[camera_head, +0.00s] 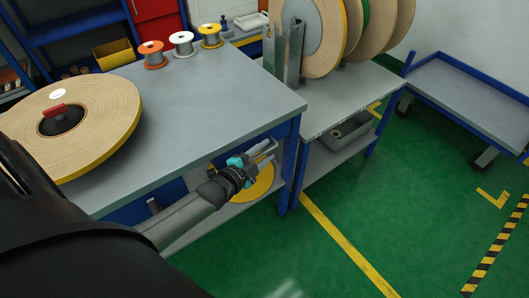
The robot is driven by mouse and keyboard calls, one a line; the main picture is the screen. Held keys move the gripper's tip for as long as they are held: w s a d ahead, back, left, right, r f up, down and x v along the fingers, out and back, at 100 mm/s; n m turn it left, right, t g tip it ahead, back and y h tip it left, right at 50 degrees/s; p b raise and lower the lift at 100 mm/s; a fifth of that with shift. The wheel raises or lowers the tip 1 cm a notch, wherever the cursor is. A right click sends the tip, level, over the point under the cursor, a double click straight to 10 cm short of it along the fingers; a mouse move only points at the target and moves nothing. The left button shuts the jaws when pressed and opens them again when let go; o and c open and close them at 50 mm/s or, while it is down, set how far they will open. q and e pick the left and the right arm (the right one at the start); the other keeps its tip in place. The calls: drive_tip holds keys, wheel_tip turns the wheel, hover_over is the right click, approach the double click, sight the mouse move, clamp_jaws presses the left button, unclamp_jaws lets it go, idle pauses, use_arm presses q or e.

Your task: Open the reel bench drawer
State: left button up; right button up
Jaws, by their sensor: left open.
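The bench (215,110) with a grey top and blue legs fills the left and middle. My left arm reaches in low along its front side. My left gripper (265,160) is open and empty, just below the bench top near its right front corner. A drawer front or handle is not clear there; the gripper and the bench edge hide part of that area. I cannot tell whether the gripper touches anything. My right gripper is out of view.
A large tape reel (95,110) lies on the bench, with small spools (182,42) behind. A yellow disc (256,184) shows below the gripper. Upright reels (322,40) stand on a second bench (340,98) at right. A low cart (465,95) is far right. Green floor is clear in front.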

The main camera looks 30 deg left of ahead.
use_arm(q)
clamp_jaws()
idle(0.3)
idle(1.1)
